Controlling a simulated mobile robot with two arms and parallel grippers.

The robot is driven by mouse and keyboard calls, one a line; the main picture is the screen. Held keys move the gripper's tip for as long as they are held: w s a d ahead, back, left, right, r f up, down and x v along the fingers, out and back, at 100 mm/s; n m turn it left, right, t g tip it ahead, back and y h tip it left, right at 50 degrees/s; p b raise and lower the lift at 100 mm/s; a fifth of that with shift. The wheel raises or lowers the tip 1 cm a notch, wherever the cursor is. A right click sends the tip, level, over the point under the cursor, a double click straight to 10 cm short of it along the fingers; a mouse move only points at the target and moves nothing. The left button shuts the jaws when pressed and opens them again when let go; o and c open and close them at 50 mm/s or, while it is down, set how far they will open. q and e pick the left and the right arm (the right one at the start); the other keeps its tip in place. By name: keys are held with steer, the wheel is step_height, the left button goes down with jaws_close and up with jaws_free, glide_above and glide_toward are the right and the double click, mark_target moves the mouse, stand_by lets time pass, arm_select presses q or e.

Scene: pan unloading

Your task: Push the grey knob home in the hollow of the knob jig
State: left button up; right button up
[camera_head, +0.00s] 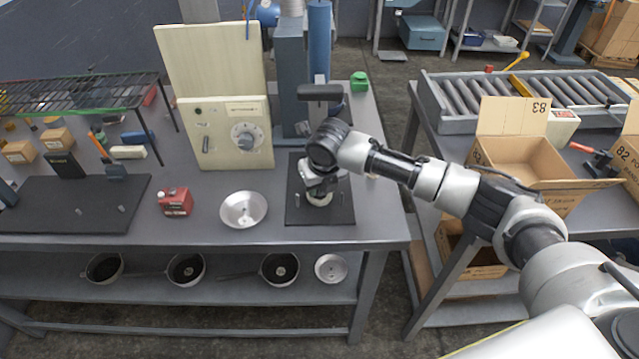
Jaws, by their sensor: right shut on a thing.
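My right gripper (318,190) points down over the dark plate (338,214) near the front right of the workbench. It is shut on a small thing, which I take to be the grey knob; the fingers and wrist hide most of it. A pale round piece (320,200) shows right under the fingertips on the plate and looks like the knob jig. Its hollow is hidden, so I cannot tell how deep the knob sits. My left gripper is not in view.
A metal pan or bowl (244,209) and a red box (175,202) stand left of the plate. A cream box with a dial (226,134) stands behind. A black handle (320,92) rises behind my wrist. Several pans lie on the shelf below.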

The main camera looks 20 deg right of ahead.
steer(key=shift+s+f, duration=0.1)
steer(key=shift+f, duration=0.2)
stand_by(0.4)
steer(key=o, duration=1)
steer(key=shift+d, duration=0.1)
steer(key=shift+s+f, duration=0.1)
steer(key=shift+f, duration=0.05)
steer(key=shift+w+b+v, duration=0.1)
steer(key=shift+b+v, duration=0.2)
steer(key=shift+v, duration=1.65)
steer(key=shift+w+b+v, duration=0.15)
steer(key=shift+b+v, duration=0.1)
steer(key=shift+v, duration=1.75)
steer(key=shift+d, duration=0.15)
